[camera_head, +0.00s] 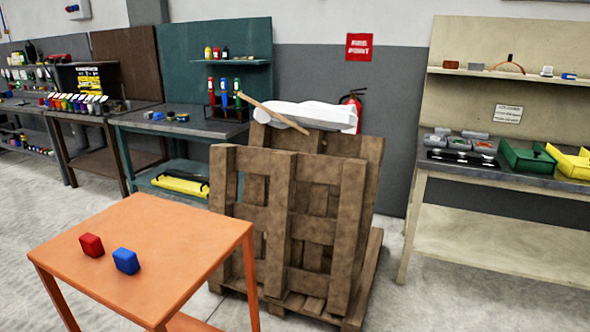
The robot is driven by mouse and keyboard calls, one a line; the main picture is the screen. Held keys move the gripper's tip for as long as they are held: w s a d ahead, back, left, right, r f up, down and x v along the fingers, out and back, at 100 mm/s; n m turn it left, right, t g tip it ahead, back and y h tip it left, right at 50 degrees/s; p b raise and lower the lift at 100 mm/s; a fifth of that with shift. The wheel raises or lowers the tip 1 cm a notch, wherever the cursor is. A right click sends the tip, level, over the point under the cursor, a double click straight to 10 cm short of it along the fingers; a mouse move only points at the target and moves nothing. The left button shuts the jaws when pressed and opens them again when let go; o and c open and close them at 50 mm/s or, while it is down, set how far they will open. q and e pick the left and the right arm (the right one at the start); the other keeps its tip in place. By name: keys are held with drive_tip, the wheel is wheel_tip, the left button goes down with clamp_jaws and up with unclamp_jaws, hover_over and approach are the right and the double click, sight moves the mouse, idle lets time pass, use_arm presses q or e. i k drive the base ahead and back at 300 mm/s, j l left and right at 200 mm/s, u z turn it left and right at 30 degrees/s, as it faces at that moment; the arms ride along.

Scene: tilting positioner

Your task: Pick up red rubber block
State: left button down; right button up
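The red rubber block (91,245) lies on the top of an orange table (165,225) at the lower left of the head view. A blue block (126,261) lies just to the right of it on the same table, with a small gap between the two. Neither of my grippers shows in the head view, and nothing touches the red block.
Wooden pallets (285,225) lean just behind the table's right side, with a white bundle (315,115) on top. Workbenches with tools stand along the back wall, and a beige bench (500,245) stands at right. The rest of the orange tabletop is clear.

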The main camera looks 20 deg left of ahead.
sight(91, 245)
drive_tip(key=u, duration=1.95)
drive_tip(key=i+j+z, duration=0.25)
drive_tip(key=i+j, duration=0.2)
